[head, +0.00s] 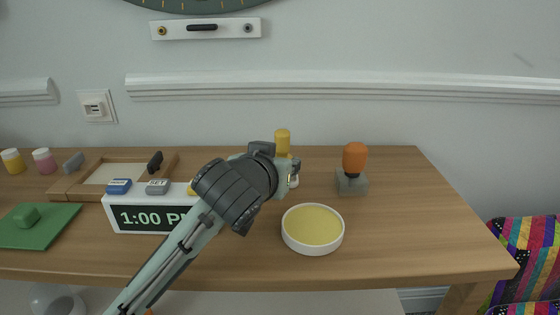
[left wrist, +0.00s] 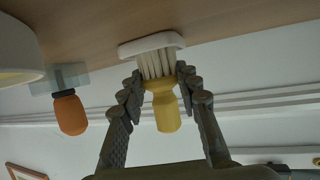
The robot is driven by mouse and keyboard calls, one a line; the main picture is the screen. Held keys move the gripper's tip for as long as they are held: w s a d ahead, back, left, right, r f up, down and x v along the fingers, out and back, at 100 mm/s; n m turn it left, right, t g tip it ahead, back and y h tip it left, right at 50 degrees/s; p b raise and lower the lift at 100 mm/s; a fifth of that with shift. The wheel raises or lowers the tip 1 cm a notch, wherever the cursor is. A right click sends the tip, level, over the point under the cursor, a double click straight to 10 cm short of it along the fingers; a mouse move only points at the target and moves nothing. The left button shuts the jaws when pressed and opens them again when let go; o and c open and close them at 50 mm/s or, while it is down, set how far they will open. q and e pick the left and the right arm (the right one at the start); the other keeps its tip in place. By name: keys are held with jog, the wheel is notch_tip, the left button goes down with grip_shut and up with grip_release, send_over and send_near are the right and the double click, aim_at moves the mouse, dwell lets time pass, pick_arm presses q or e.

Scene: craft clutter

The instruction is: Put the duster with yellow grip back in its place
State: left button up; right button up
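The duster has a yellow grip (left wrist: 167,112) and pale bristles (left wrist: 158,64). It is upright, bristles toward the table, with a flat white piece (left wrist: 150,43) at the bristle ends. I cannot tell whether that piece is separate from the duster. In the head view, the top of the yellow grip (head: 283,139) shows behind my left gripper (head: 291,174), which hides most of the duster. In the left wrist view, my left gripper's fingers (left wrist: 160,84) close in on both sides of the duster where bristles meet grip, and appear to touch it. My right gripper is not in view.
A round dish with yellow contents (head: 313,226) is near the front. An orange-handled tool (head: 354,160) stands in a grey block (head: 351,184) on the right. A clock (head: 150,218), wooden tray (head: 70,187) and green mat (head: 50,232) are left. The right table end is clear.

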pick_arm(q)
jog(key=o, duration=0.5)
jog(key=shift+c, duration=0.2)
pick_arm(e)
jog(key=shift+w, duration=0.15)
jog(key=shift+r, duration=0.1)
pick_arm(q)
jog(key=shift+r, duration=0.2)
jog(key=shift+s+r, duration=0.15)
jog(key=shift+s, duration=0.1)
jog(key=p+v, duration=0.1)
jog(key=v, duration=0.8)
jog(key=shift+a, duration=0.1)
jog(key=p, duration=0.3)
jog(key=shift+s+a+r, duration=0.15)
jog(key=shift+s+r, duration=0.1)
jog(key=shift+s, duration=0.1)
jog(key=shift+p+v, duration=0.75)
jog(key=shift+p, duration=0.4)
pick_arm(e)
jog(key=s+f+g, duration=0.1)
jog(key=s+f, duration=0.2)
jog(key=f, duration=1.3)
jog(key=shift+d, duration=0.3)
pick_arm(q)
jog(key=shift+f, duration=0.15)
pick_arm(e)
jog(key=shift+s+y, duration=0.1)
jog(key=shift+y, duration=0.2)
